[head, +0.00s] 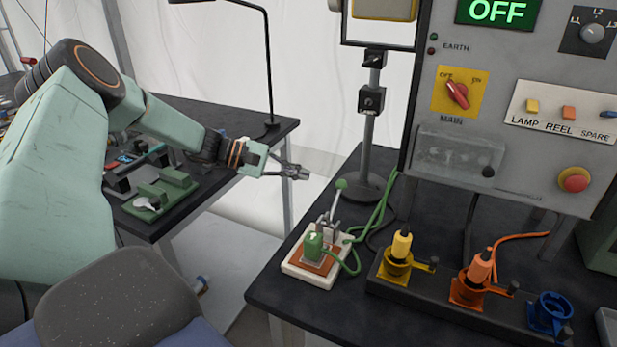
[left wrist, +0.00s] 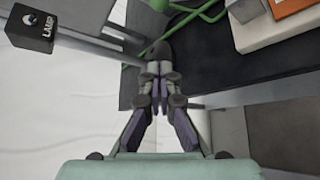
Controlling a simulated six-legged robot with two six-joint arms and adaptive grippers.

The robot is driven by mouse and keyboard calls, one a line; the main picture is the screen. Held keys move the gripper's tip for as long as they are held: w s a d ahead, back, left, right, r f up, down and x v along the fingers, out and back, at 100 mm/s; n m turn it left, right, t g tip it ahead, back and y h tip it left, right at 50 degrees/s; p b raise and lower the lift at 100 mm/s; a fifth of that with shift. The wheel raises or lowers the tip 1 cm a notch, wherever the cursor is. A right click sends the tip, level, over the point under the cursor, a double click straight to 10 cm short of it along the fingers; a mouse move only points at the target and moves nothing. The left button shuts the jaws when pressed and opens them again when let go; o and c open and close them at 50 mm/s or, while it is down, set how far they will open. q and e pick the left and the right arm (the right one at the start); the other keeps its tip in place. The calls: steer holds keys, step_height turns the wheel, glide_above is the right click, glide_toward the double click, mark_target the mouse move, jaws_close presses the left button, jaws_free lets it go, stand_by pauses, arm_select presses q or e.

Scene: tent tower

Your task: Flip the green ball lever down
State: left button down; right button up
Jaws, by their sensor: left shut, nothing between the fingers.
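The green ball lever (head: 339,193) stands nearly upright, leaning slightly right, with its green ball at the top. It rises from a small white base (head: 304,272) with a green block on an orange plate, near the left edge of the right table. My left gripper (head: 302,174) is shut and empty, to the left of the ball and a little above it in the picture, apart from it. In the left wrist view its fingers (left wrist: 161,110) are closed together, and the lever's ball is not clearly seen. My right gripper is not in view.
A grey control panel (head: 505,125) with an OFF sign stands behind the right table (head: 335,315). Yellow, orange and blue sockets (head: 470,290) line its front. A lamp stand (head: 369,130) rises behind the lever. A gap separates the left table (head: 200,190) from the right one.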

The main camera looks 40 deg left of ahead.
mark_target(334, 205)
arm_select(q)
steer(key=b+x, duration=0.2)
steer(key=x, duration=0.6)
steer(key=shift+w+d+f, duration=0.15)
steer(key=shift+d+f, duration=0.1)
steer(key=shift+d, duration=0.05)
steer(key=s+r+p, duration=0.1)
steer(key=s+d+r+p, duration=0.1)
steer(key=shift+s+d+r, duration=0.3)
steer(key=shift+s+r, duration=0.05)
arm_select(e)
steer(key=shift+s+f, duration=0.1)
arm_select(q)
steer(key=shift+s+r, duration=0.1)
steer(key=shift+s, duration=0.05)
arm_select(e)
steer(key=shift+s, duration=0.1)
arm_select(q)
steer(key=shift+a, duration=0.1)
